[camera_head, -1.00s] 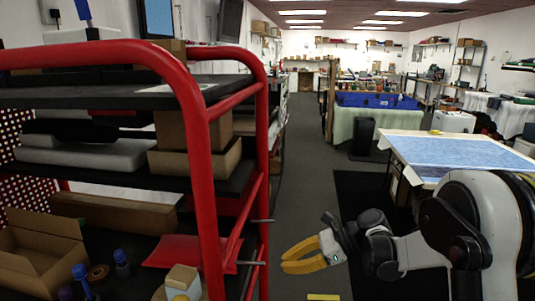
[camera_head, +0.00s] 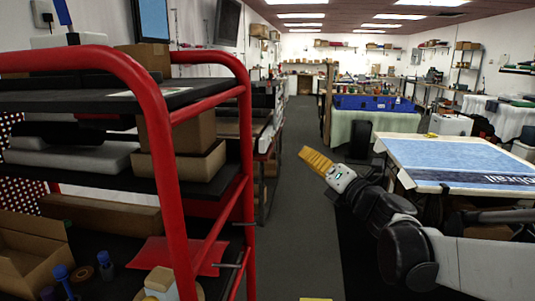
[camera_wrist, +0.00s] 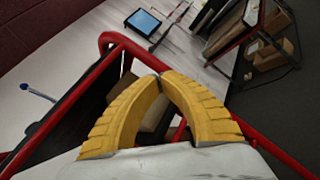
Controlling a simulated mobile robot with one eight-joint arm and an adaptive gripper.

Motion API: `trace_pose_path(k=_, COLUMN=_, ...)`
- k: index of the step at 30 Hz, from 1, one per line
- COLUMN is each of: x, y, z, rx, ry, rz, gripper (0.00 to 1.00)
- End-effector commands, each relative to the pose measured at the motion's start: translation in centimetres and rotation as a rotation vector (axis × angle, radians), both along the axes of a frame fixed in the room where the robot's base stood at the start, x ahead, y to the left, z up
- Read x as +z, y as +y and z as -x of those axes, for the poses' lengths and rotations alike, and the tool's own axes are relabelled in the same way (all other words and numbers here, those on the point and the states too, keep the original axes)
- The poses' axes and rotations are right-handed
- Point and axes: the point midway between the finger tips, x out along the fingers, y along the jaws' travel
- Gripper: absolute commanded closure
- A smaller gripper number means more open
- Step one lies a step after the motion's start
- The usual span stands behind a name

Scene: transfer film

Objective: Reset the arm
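My gripper (camera_head: 304,151) has yellow ribbed fingers and hangs in the air over the aisle, right of the red-framed shelf cart (camera_head: 166,130). It points up and to the left. In the wrist view my gripper (camera_wrist: 160,77) has its two curved fingers meeting at the tips. It is shut with nothing held; only background shows in the gap between the fingers. My arm reaches in from the right edge of the head view.
The cart holds cardboard boxes (camera_head: 182,160) and a red sheet (camera_head: 182,256). A table with a blue top (camera_head: 455,155) stands at right, near my arm. A black bin (camera_head: 360,139) stands farther back. The grey aisle floor (camera_head: 290,195) is clear.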

Motion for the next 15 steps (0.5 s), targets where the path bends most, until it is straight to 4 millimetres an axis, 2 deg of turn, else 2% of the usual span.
trace_pose_path(k=1, x=1.7, y=-2.4, z=1.1, rx=-0.104, ry=0.072, rz=-0.183, gripper=1.0)
trace_pose_path(k=2, x=2.3, y=-4.2, z=1.6, rx=-0.17, ry=0.121, rz=-0.306, gripper=1.0)
trace_pose_path(k=3, x=2.4, y=-6.5, z=2.6, rx=-0.252, ry=0.19, rz=-0.471, gripper=1.0)
trace_pose_path(k=5, x=1.4, y=-9.7, z=4.7, rx=-0.371, ry=0.3, rz=-0.722, gripper=1.0)
trace_pose_path(k=6, x=-0.1, y=-11.5, z=6.4, rx=-0.449, ry=0.377, rz=-0.888, gripper=1.0)
trace_pose_path(k=8, x=-3.2, y=-13.5, z=9.5, rx=-0.562, ry=0.499, rz=-1.137, gripper=1.0)
trace_pose_path(k=9, x=-5.7, y=-14.3, z=11.8, rx=-0.637, ry=0.582, rz=-1.292, gripper=1.0)
trace_pose_path(k=11, x=-9.4, y=-14.6, z=15.2, rx=-0.74, ry=0.698, rz=-1.495, gripper=1.0)
trace_pose_path(k=12, x=-11.7, y=-14.4, z=17.4, rx=-0.803, ry=0.772, rz=-1.613, gripper=1.0)
trace_pose_path(k=15, x=-16.6, y=-12.9, z=22.6, rx=-0.946, ry=0.935, rz=-1.842, gripper=1.0)
